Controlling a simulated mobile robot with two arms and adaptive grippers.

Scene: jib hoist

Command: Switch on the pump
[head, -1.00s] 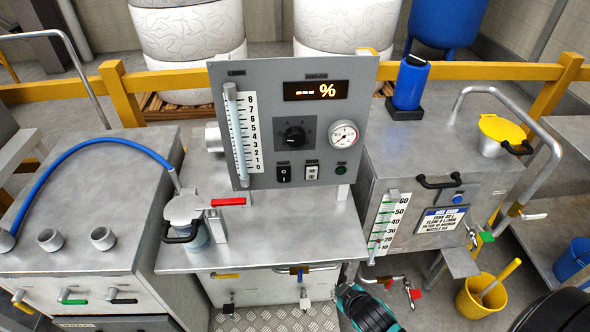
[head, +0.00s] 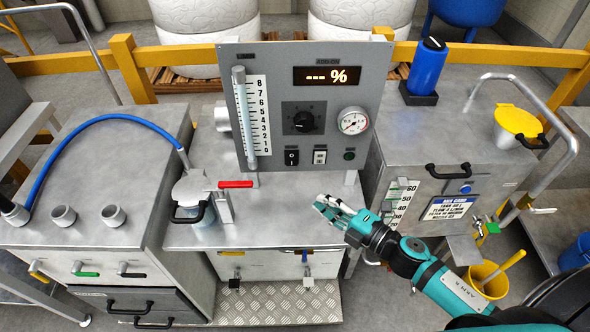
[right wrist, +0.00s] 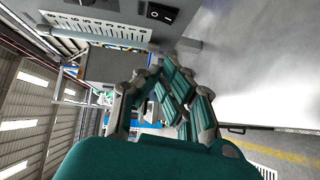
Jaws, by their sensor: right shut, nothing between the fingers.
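A grey control panel (head: 230,130) stands upright at the back of the middle steel bench. I cannot read the small labels, so which one is for the pump is unclear. My right gripper (head: 327,207) is shut and empty, in front of and below the switches, touching none of them. In the right wrist view its fingers (right wrist: 161,68) are below the black switch (right wrist: 160,13). My left gripper is out of view.
The panel also has a lit display (head: 327,76) reading "--- %", a dial knob (head: 303,121), a gauge (head: 353,121) and a flow tube (head: 245,115). A red-handled valve (head: 235,184) stands left of my gripper. The mix tank (head: 450,120) is on the right.

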